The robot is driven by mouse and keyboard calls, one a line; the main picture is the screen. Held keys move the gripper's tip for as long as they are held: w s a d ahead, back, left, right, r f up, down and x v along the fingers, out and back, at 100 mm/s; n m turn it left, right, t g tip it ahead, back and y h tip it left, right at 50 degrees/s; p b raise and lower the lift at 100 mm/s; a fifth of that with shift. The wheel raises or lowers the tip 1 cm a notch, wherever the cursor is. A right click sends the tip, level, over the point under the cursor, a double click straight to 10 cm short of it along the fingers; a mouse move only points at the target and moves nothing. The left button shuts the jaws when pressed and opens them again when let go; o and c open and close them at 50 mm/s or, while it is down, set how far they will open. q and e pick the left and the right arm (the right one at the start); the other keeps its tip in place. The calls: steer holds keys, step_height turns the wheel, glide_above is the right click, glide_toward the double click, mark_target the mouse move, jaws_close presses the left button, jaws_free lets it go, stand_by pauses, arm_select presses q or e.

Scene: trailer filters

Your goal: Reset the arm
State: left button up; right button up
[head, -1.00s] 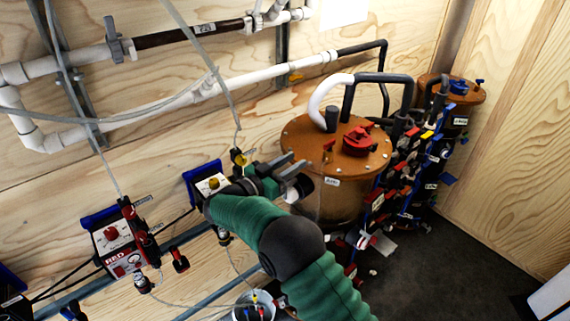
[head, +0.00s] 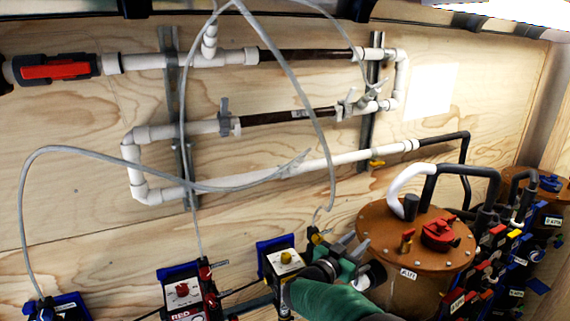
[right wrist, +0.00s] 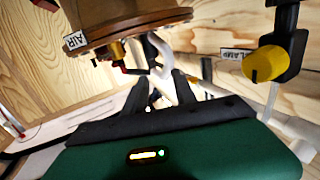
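My right arm, in a green sleeve, comes in from the bottom of the head view. Its right gripper (head: 354,246) is in front of the plywood wall, between a small box with a yellow knob (head: 286,258) and the brown AIR tank (head: 385,235). In the right wrist view the two dark fingers of the right gripper (right wrist: 160,92) stand apart with nothing held between them. The AIR tank (right wrist: 125,22) shows upside down above them there, and a yellow knob (right wrist: 265,63) is at the right. My left gripper is not in view.
White and dark pipes (head: 270,165) run along the wall, with a red-handled valve (head: 55,70) at the far left. Loose grey hoses (head: 285,70) hang in front. A RED box (head: 183,292) is left of the arm. Coloured valves (head: 480,270) crowd the tank's right side.

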steer(key=s+a+f+n+y+b, duration=0.2)
steer(key=s+a+f+n+y, duration=0.55)
steer(key=s+f+y, duration=0.35)
steer(key=s+d+f+n+g+y, duration=0.1)
steer(key=s+f+g, duration=0.3)
steer(key=s, duration=0.8)
steer(key=s+d+f+n+g+y+b, duration=0.1)
steer(key=s+f+g, duration=0.4)
steer(key=s, duration=0.8)
steer(key=shift+d+f, duration=0.3)
steer(key=shift+f, duration=0.25)
steer(key=shift+s+d+n, duration=0.1)
steer(key=shift+d+n, duration=0.15)
steer(key=shift+d, duration=0.05)
steer(key=shift+a, duration=0.2)
steer(key=shift+d, duration=0.1)
